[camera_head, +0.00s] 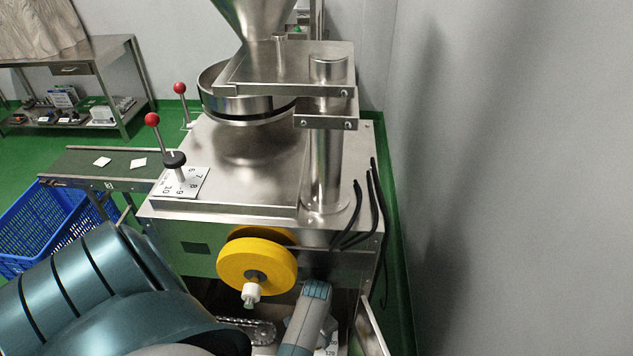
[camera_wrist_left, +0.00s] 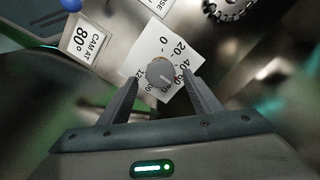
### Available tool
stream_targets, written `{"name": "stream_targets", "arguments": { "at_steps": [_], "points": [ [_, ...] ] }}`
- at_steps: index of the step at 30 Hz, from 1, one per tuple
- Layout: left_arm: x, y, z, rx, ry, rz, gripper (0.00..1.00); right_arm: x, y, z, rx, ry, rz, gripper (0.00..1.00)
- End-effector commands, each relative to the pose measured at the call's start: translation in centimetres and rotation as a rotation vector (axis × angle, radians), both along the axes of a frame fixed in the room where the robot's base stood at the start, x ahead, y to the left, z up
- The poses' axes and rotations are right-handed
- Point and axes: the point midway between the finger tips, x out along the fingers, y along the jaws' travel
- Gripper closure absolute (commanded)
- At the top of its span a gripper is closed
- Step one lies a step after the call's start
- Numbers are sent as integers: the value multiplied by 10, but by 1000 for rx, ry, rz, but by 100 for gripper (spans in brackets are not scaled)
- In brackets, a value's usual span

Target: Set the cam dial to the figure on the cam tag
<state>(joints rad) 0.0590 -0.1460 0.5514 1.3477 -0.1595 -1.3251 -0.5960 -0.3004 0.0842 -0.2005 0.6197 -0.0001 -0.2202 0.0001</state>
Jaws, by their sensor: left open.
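In the left wrist view the cam dial (camera_wrist_left: 161,74) is a round grey knob on a white scale plate (camera_wrist_left: 153,51) with figures from 0 to 120. A pale line on the knob points to the right side of the scale; I cannot tell the exact figure. The cam tag (camera_wrist_left: 88,42) left of the plate reads "CAM AT 80°". My left gripper (camera_wrist_left: 160,79) is open, with one finger on each side of the knob; I cannot tell whether they touch it. In the head view, the scale plate (camera_head: 331,345) shows only in part behind my arm. My right gripper is not in view.
A yellow wheel (camera_head: 256,266) with a white handle is mounted on the front of the machine. A chain (camera_head: 250,328) runs below it. A black knob (camera_head: 175,160) with its own scale stands on the machine top. A blue crate (camera_head: 50,225) stands at left; a wall closes the right.

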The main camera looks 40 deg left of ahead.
Motion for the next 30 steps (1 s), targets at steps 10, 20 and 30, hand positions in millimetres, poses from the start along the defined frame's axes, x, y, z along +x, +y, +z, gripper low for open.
{"name": "stream_targets", "arguments": {
  "at_steps": [10,20,30],
  "points": [
    [0,0,-24,0,-1,0,42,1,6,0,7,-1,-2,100],
    [0,0,-25,1,-1,0,49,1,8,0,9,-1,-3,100],
    [0,0,-25,0,0,-3,83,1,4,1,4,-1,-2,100]
  ]
}}
